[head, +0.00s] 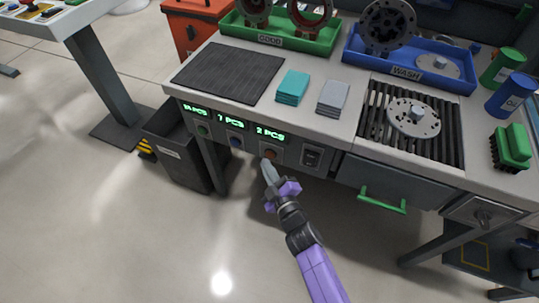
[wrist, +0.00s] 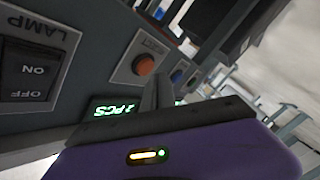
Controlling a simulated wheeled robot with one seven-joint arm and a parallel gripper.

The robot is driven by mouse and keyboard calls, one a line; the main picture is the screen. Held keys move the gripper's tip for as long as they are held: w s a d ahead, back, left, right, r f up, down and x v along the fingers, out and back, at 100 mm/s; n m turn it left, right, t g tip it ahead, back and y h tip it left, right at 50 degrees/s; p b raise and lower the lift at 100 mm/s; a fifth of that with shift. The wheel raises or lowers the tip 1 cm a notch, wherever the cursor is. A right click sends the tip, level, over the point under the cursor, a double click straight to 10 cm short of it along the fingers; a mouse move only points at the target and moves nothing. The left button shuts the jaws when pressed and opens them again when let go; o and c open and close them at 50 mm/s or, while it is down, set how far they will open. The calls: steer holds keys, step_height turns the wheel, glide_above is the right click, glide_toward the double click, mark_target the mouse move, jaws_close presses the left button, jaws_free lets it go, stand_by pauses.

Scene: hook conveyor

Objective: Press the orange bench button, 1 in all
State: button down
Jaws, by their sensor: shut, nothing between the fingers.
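The orange bench button (head: 270,154) sits on the bench's front panel under the display reading "2 PCS" (head: 270,134). In the wrist view the orange button (wrist: 144,65) is round, in a light square plate, and fully visible just beyond the fingers. My gripper (head: 268,168) is shut and empty, its fingertips close to and slightly below the button in the head view. In the wrist view the shut fingers (wrist: 157,88) show beside the button. I cannot tell whether they touch it.
A blue button (head: 236,141) and a green button (head: 203,130) sit left of the orange one. A lamp switch (head: 312,157) is to its right. A dark bin (head: 178,160) stands at the left, and a drawer with a green handle (head: 383,200) is at the right. Open floor lies in front.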

steer(key=shift+w+d, duration=0.1)
steer(key=shift+w, duration=0.25)
steer(key=shift+w+d+r, duration=0.1)
steer(key=shift+w+d, duration=0.05)
steer(key=shift+w, duration=0.3)
stand_by(0.6)
steer(key=shift+s, duration=0.1)
steer(key=shift+s+a, duration=0.25)
steer(key=shift+s, duration=0.5)
steer(key=s+b, duration=0.1)
steer(key=s+a+b, duration=0.1)
steer(key=s, duration=0.1)
steer(key=s+b, duration=0.1)
steer(key=shift+s+a, duration=0.35)
stand_by(1.0)
